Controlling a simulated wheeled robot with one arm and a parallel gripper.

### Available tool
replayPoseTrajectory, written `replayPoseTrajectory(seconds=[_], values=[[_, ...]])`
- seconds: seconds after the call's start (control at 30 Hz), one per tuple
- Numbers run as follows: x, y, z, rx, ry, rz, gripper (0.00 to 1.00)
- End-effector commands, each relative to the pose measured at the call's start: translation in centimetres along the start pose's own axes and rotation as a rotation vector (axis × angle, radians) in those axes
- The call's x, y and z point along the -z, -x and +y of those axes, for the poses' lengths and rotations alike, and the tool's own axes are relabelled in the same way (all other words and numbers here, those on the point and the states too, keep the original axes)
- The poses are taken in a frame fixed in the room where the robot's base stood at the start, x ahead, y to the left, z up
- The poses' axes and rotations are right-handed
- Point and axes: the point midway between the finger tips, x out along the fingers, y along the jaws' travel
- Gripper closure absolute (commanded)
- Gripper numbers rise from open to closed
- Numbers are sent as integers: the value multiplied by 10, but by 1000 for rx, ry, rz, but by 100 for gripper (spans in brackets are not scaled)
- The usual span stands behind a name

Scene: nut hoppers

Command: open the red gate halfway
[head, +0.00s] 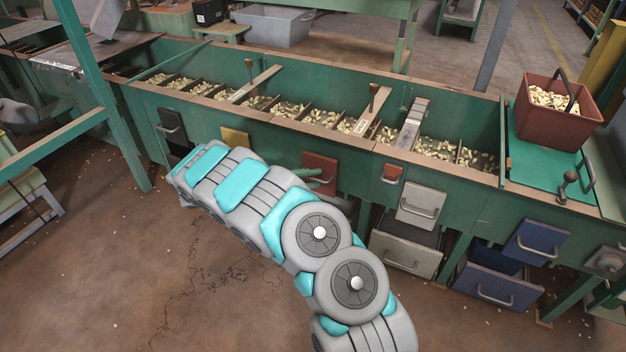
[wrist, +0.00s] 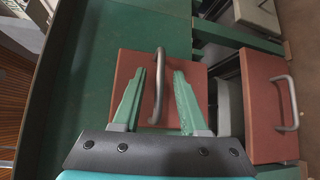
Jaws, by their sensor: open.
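The red gate (wrist: 128,85) is a flat red panel on the green hopper wall, with a curved metal handle (wrist: 159,85) on it. In the head view the red gate (head: 320,164) shows partly, behind my arm. My gripper (wrist: 160,72) is open, its two green fingers pointing at the gate. The handle lies between the fingers in the wrist view, with a gap visible on either side. I cannot tell how far the fingertips are from the panel. In the head view my arm hides most of the gripper.
A lower red drawer (wrist: 268,110) with its own handle is beside the gate in the wrist view. To the right in the head view are a small red panel (head: 391,173), a beige gate (head: 421,205) and a blue drawer (head: 500,284). Nuts fill the hoppers.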

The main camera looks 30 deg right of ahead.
Motion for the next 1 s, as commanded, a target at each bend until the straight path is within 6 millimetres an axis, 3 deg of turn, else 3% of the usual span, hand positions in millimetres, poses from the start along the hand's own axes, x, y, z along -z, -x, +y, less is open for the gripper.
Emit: replayPoseTrajectory(seconds=[0.3, 0.67, 1.0], values=[[0, -6, 0, -1, 0, -1, 59], [0, -6, 0, 0, 1, 0, 99], [0, -6, 0, 0, 1, 0, 100]])
